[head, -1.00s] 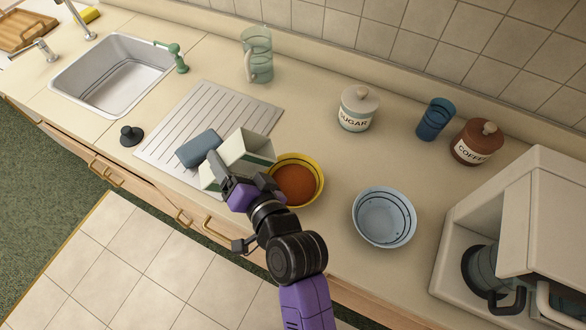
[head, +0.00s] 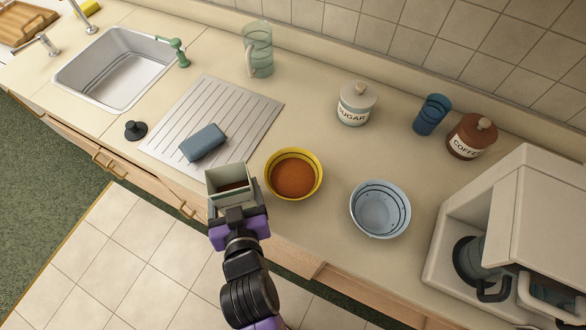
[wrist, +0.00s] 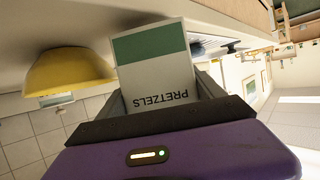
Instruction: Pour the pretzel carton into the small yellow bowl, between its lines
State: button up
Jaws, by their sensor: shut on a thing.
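The pretzel carton (head: 229,178) is a white and green open-topped box. My gripper (head: 236,212) is shut on it at the counter's front edge, just left of the bowl. The carton stands roughly upright, with some brown contents visible inside. In the wrist view the carton (wrist: 155,70) shows a green band and the upside-down word PRETZELS. The small yellow bowl (head: 318,163) holds a reddish-brown fill; it also shows in the wrist view (wrist: 65,72). The fill covers its lower inside, and I cannot make out its lines against the fill.
A blue sponge (head: 203,142) lies on the drainboard (head: 250,108) behind the carton. A light blue bowl (head: 380,210) stands right of the yellow one. Sugar jar (head: 356,104), blue cup (head: 432,115) and coffee jar (head: 471,137) stand behind; a coffee machine (head: 515,205) is at right.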

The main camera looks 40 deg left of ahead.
aim_at(232, 193)
jog(key=shift+r, duration=2.5)
